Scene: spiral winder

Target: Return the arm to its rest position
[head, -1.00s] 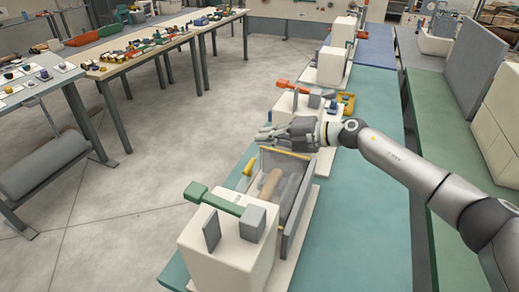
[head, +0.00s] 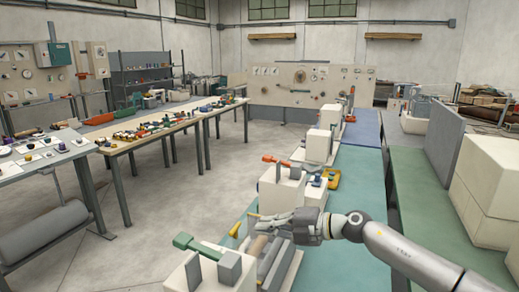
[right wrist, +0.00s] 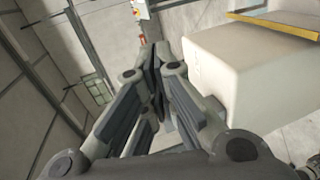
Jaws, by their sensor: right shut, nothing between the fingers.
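My right arm comes in from the lower right in the head view. Its gripper (head: 285,222) hangs over the near machine on the green bench, pointing left. In the right wrist view the gripper (right wrist: 155,55) has its fingers together, with nothing between them. The gripper and forearm hide part of this machine. My left gripper is not in view.
A white machine block (head: 281,190) with an orange handle stands just beyond the gripper; a large white block (right wrist: 255,75) shows close beside the fingers in the wrist view. A grey upright panel (head: 445,140) stands at the right. Open floor (head: 165,215) lies left of the bench.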

